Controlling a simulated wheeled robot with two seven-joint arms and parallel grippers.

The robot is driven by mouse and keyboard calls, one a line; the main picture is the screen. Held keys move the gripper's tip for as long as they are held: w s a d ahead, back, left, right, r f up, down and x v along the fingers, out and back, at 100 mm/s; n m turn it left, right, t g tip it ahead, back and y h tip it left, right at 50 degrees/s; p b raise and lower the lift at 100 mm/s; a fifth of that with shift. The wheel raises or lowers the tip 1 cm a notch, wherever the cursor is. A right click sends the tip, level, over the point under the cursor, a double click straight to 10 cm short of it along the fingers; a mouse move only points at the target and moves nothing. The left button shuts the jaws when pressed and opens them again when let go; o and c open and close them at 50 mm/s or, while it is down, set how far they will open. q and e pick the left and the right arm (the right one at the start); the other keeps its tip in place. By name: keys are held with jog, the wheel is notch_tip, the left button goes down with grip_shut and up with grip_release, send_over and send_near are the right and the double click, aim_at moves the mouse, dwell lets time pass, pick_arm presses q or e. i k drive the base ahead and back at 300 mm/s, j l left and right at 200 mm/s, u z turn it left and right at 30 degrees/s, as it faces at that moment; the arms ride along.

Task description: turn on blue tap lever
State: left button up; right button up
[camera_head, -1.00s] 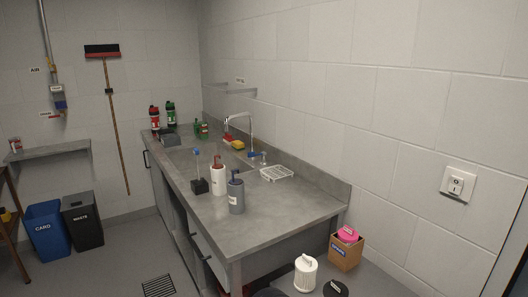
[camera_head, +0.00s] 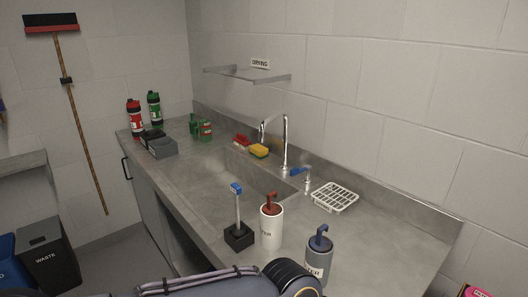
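The tap stands at the back edge of the grey sink counter, with a tall chrome spout (camera_head: 285,152) arching over the basin (camera_head: 235,178). The blue tap lever (camera_head: 299,171) is just right of the spout's foot, beside a short chrome post. It points left toward the spout and looks tilted slightly. Nothing touches it. A dark, padded link of my own arm crosses the bottom edge of the view, in front of the counter. Neither gripper shows.
A white dispenser with red pump (camera_head: 271,228), a grey dispenser (camera_head: 318,258) and a blue-topped brush in a black holder (camera_head: 238,236) stand in front of the tap. A white rack (camera_head: 335,198) lies right of it. A yellow sponge (camera_head: 258,151) sits behind the basin.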

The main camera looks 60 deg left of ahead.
aim_at(295, 170)
jog(key=k+j, duration=0.1)
jog(key=j, duration=0.45)
jog(key=k+j, duration=0.1)
jog(key=j, duration=0.4)
jog(key=k+j, duration=0.1)
jog(key=j, duration=0.45)
jog(key=k+j, duration=0.1)
jog(key=j, duration=0.95)
jog(key=k, duration=0.05)
